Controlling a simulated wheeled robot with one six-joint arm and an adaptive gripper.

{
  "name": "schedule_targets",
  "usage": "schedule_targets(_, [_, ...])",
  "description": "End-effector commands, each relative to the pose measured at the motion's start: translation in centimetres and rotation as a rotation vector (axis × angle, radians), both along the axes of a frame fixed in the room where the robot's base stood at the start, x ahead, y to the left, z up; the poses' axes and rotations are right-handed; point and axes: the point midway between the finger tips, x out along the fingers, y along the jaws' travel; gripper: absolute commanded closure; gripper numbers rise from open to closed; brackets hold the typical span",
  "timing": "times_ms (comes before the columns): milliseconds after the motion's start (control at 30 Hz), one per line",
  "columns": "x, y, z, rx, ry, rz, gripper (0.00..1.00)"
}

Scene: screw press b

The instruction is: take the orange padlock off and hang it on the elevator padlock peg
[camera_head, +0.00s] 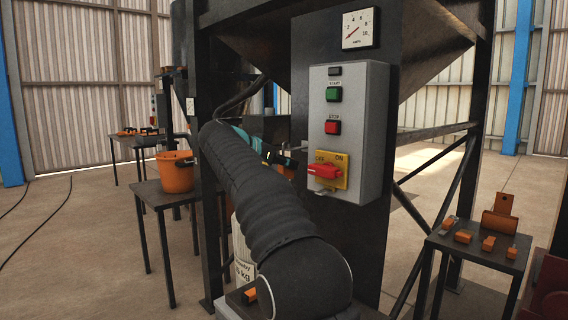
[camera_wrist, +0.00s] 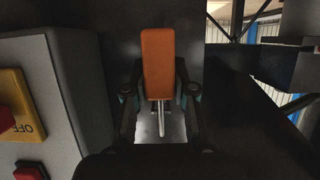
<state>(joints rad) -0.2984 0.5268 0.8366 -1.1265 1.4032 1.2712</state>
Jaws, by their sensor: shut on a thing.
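In the wrist view an orange padlock (camera_wrist: 158,62) sits between the two fingers of my gripper (camera_wrist: 160,95). The fingers are shut on it, and its silver shackle (camera_wrist: 161,122) points down in the picture toward a pale metal surface. I cannot tell whether the shackle touches anything. In the head view my gripper (camera_head: 270,152) is left of the grey control box (camera_head: 358,120), partly hidden behind my arm. The box's red switch handle (camera_head: 325,171) lies across a yellow OFF/ON plate (camera_head: 341,158), with no padlock visible on it. I cannot make out the elevator padlock peg.
The control box also fills the left of the wrist view (camera_wrist: 75,100), near the gripper. A dark steel post and frame (camera_head: 345,245) stand beside it. A small table (camera_head: 480,250) with orange pieces is at right. An orange bucket (camera_head: 175,172) stands on a table at left.

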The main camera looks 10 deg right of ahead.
Motion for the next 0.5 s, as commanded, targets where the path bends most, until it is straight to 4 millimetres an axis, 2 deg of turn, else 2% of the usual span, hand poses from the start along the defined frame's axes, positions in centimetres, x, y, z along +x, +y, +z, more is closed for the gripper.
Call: schedule_targets(500, [0.18, -0.33, -0.4, 0.0, 0.0, 0.0, 1.0])
